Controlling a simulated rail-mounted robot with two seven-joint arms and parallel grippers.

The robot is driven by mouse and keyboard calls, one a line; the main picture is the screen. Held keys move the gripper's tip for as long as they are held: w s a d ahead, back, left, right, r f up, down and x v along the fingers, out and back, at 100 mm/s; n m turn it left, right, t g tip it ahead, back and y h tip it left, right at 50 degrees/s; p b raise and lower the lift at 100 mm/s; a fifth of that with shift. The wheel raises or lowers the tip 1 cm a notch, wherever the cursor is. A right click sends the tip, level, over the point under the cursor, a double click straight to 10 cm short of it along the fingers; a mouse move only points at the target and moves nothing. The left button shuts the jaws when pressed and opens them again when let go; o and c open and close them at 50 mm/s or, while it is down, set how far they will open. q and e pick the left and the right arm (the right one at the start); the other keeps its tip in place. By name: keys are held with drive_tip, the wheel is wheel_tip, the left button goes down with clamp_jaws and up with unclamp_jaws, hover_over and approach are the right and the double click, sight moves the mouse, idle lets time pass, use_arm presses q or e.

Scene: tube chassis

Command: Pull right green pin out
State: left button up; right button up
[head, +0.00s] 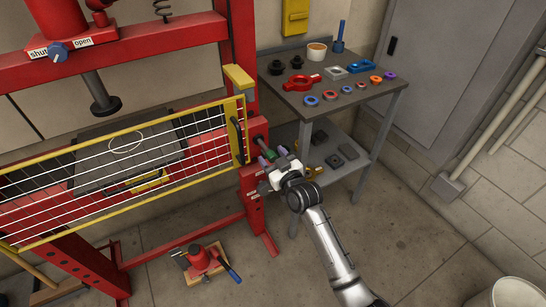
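The green pin (270,154) shows as a small green end at the right upright of the red press frame (252,190). My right gripper (273,156) reaches in from the lower right and points at this upright. Its two fingers look spread, one on each side of the green end. I cannot tell whether they touch it. A dark round part with some green (259,140) sits just above and left of the gripper. The gripper partly hides the upright's side. My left gripper is not in view.
A yellow-framed mesh guard (130,165) crosses the press front, its right edge close to my gripper. A grey two-level table (320,107) with rings and tools stands behind the arm. A red jack (201,260) sits on the floor.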

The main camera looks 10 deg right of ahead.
drive_tip(key=shift+w, duration=0.15)
drive_tip(key=shift+s+d+r+p, duration=0.1)
drive_tip(key=shift+s+p, duration=0.2)
drive_tip(key=shift+s, duration=0.1)
drive_tip(key=p+v, duration=0.5)
drive_tip(key=v, duration=0.8)
